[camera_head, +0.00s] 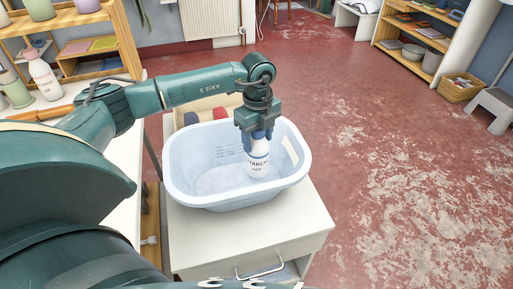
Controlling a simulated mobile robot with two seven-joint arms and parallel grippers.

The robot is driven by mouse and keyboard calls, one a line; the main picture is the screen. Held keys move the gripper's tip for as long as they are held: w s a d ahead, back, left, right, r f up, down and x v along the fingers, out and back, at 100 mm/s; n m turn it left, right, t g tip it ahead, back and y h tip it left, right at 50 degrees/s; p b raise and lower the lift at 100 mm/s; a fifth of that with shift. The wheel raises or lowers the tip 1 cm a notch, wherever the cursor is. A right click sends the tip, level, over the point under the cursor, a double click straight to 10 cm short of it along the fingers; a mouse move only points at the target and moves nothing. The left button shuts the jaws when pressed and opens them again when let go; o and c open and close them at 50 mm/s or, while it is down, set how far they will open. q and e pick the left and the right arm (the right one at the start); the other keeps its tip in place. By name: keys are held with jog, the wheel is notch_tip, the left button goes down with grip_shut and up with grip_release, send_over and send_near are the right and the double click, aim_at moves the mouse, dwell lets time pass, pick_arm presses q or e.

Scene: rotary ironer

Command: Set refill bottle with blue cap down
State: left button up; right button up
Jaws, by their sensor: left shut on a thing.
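My left gripper (257,128) points down over the light-blue plastic tub (187,185). It is shut on the top of a white refill bottle (257,161) with dark lettering. A little blue of its cap shows at the fingers. The bottle hangs upright inside the tub's outline, toward its right side. I cannot tell whether its base touches the tub floor. My right gripper is not in view.
The tub stands on a white cabinet (306,213) with a metal drawer handle (262,270). Red and blue items lie behind the tub. A white table with bottles, including one with a pink top (43,77), is at the left.

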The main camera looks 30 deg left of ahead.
pick_arm(q)
jog(key=shift+f, duration=1.85)
jog(key=shift+f+b, duration=0.2)
jog(key=shift+b, duration=0.1)
jog(key=o, duration=1.2)
jog(key=shift+o, duration=0.2)
jog(key=shift+r, duration=0.25)
notch_tip(320, 180, up, 10)
jog(key=shift+r+p, duration=0.25)
jog(key=shift+p, duration=0.65)
jog(key=shift+r, duration=0.75)
